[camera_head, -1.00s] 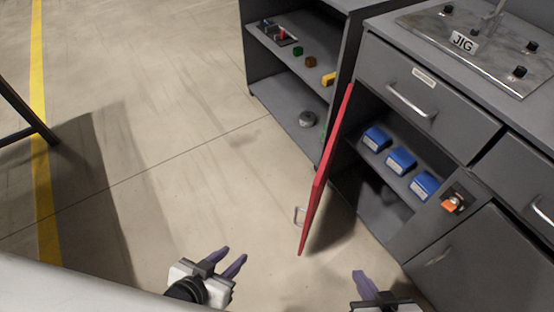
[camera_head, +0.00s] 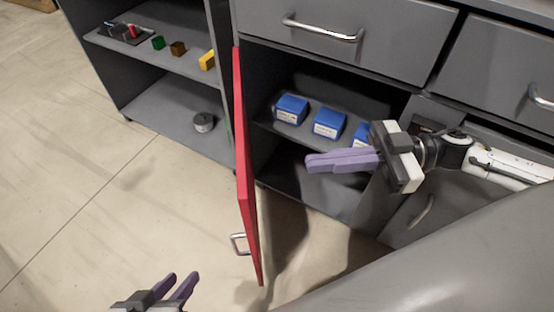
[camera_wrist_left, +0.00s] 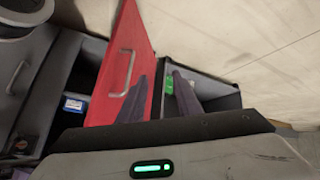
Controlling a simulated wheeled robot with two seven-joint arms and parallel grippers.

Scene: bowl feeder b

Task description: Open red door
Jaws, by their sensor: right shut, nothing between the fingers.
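The red door (camera_head: 245,180) stands open, swung out from the grey cabinet and seen nearly edge-on in the head view. Its metal handle (camera_head: 239,243) is on the left face, near the outer edge. The door's handle face also shows in the left wrist view (camera_wrist_left: 124,55). My left gripper (camera_head: 178,284) is open and empty at the bottom of the head view, left of the door and apart from it. My right gripper (camera_head: 312,163) is shut and empty, on the other side of the door, in front of the cabinet opening. Its fingertips point at the door's inner side with a gap.
Blue boxes (camera_head: 329,123) stand on the shelf inside the cabinet. A drawer with a handle (camera_head: 322,29) is above. An open shelf unit (camera_head: 160,97) with small coloured blocks stands behind at the left. The floor (camera_head: 70,190) left of the door is clear.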

